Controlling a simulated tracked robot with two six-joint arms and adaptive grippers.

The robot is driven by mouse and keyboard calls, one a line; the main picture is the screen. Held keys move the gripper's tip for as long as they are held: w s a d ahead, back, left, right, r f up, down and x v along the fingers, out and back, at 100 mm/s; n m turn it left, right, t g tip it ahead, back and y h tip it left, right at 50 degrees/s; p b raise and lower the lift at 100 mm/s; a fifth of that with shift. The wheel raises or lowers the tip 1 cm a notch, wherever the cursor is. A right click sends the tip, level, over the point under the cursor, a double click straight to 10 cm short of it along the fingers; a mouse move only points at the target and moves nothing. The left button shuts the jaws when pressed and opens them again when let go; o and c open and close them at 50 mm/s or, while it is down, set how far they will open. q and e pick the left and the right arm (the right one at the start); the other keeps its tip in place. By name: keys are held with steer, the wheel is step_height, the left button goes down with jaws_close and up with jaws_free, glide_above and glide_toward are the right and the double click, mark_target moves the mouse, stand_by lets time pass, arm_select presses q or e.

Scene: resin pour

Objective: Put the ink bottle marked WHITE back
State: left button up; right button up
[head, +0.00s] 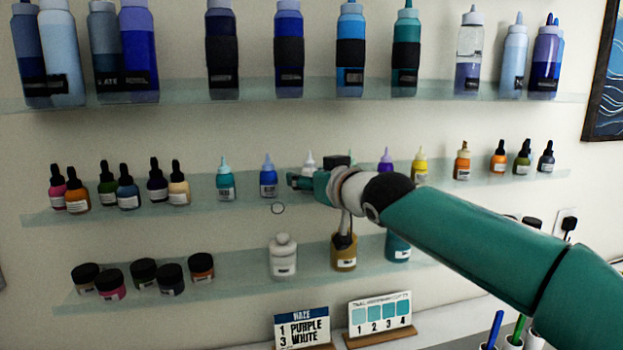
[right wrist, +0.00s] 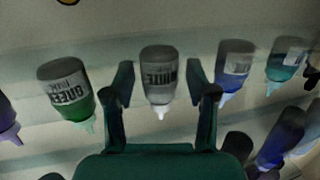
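The ink bottle marked WHITE (right wrist: 159,80) appears upside down in the right wrist view, clear-grey with a pale nozzle. In the head view only its white nozzle and shoulder (head: 309,161) show above my right gripper, in line with the bottles on the middle shelf (head: 205,205). My right gripper (head: 297,182) is at that shelf, in front of the bottle. In the wrist view its two fingers (right wrist: 159,88) stand apart, one on each side of the WHITE bottle, with a gap on both sides. My left gripper is not in view.
A blue bottle (head: 268,178) and a teal bottle (head: 225,182) stand left of it. A green bottle (right wrist: 67,92) and a purple one (head: 386,160) are on the other side. A large white bottle (head: 283,256) stands on the lower shelf, below the gripper.

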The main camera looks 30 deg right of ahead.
steer(key=shift+r, duration=0.2)
steer(key=s+r+b, duration=0.1)
steer(key=s+b, duration=0.2)
steer(key=s, duration=0.9)
steer(key=shift+r, duration=0.3)
